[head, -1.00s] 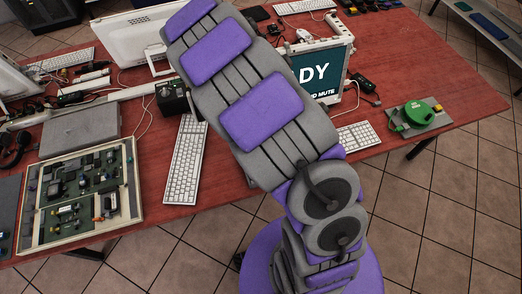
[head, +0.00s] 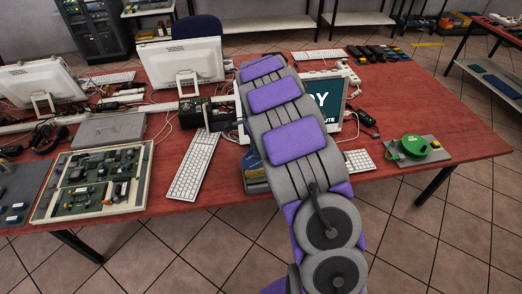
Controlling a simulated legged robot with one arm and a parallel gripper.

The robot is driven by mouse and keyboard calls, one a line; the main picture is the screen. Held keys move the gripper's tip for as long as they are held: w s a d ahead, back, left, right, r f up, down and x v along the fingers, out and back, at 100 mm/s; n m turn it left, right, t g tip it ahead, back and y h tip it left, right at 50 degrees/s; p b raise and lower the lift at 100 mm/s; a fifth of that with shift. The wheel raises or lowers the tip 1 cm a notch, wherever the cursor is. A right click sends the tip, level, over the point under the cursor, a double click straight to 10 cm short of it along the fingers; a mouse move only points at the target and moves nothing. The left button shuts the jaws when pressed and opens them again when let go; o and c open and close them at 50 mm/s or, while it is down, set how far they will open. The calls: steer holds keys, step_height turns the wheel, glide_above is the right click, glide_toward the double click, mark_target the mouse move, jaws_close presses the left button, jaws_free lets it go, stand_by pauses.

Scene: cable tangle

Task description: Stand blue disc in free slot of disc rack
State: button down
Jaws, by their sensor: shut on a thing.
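My arm reaches up the middle of the picture in the head view, and my gripper is not in view, hidden beyond the arm links. A dark blue thing with a small yellow mark (head: 251,165) shows at the arm's left edge near the table's front. It stands on or in a grey base (head: 256,187). The arm covers most of both, so I cannot tell whether these are the disc and the rack. No other blue disc or free slot can be made out.
The red table (head: 395,115) carries a white keyboard (head: 195,165), a tray of circuit boards (head: 97,180), a grey closed case (head: 110,129), a black box (head: 203,113), a screen (head: 335,105) behind my arm, and a green round thing (head: 413,146) on a plate at right.

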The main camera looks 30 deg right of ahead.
mark_target(259, 158)
steer(key=shift+d+f+m, duration=0.25)
steer(key=shift+d+m, duration=0.5)
steer(key=shift+m, duration=0.05)
steer(key=shift+d+m, duration=0.15)
steer(key=shift+m, duration=0.25)
steer(key=shift+t, duration=0.3)
steer(key=shift+a+f, duration=0.15)
steer(key=shift+a, duration=0.35)
steer(key=shift+f+b, duration=0.2)
steer(key=shift+b, duration=0.15)
steer(key=shift+d+f+b, duration=0.5)
steer(key=shift+f, duration=0.3)
steer(key=shift+d+f+b, duration=0.15)
steer(key=shift+f+b, duration=0.2)
steer(key=shift+f, duration=0.2)
steer(key=shift+a+f+b, duration=0.3)
steer(key=shift+f+b, duration=0.05)
steer(key=shift+f, duration=0.15)
steer(key=shift+a+f+b, duration=0.25)
steer(key=shift+f+b, duration=0.1)
steer(key=shift+f, duration=0.15)
steer(key=shift+d+f+b, duration=0.1)
steer(key=shift+f+b, duration=0.25)
steer(key=shift+f, duration=0.15)
steer(key=shift+f+p, duration=0.35)
steer(key=shift+f, duration=1.35)
steer(key=shift+d+f, duration=0.1)
steer(key=shift+f, duration=0.25)
